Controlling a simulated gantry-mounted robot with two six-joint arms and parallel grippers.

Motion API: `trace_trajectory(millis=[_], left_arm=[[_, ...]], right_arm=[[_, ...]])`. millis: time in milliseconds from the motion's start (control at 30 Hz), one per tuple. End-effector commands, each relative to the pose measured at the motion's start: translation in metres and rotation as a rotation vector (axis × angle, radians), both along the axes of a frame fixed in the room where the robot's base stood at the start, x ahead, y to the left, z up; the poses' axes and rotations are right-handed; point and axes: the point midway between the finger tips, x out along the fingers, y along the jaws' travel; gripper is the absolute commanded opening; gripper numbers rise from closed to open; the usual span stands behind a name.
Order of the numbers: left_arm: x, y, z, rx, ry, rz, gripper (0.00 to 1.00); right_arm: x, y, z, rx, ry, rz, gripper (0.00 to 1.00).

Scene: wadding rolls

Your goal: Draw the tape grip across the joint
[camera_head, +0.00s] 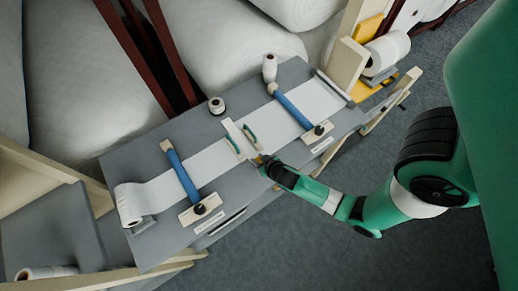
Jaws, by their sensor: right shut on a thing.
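A white strip of wadding (208,162) runs diagonally across the grey bench (130,151). A joint lies across it near the middle, with a pale tape strip (239,140) on it and two small green grips (250,134) beside each other. My right gripper (259,160) reaches in from the right and is at the near edge of the strip, just below the joint. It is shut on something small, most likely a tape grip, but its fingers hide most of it. My left gripper is not in view.
Two blue bars (181,175) (293,110) with black knobs cross the strip on either side of the joint. A white roll (129,204) sits at the left end. A small roll (217,105) and an upright white roll (270,67) stand along the back edge.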

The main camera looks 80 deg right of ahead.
Motion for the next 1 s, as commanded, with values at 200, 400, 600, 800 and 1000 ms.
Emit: trace_trajectory(millis=[200,400,600,800,1000], left_arm=[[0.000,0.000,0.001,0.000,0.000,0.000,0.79],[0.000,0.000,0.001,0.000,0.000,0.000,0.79],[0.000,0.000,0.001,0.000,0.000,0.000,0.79],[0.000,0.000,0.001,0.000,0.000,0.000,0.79],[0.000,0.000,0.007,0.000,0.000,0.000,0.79]], right_arm=[[0.000,0.001,0.002,0.000,-0.002,0.001,0.00],[0.000,0.001,0.002,-0.001,-0.002,0.002,0.44],[0.000,0.000,0.001,-0.001,-0.001,0.001,0.65],[0.000,0.001,0.001,0.000,0.000,0.001,0.65],[-0.011,0.012,0.017,-0.001,0.001,0.004,0.65]])
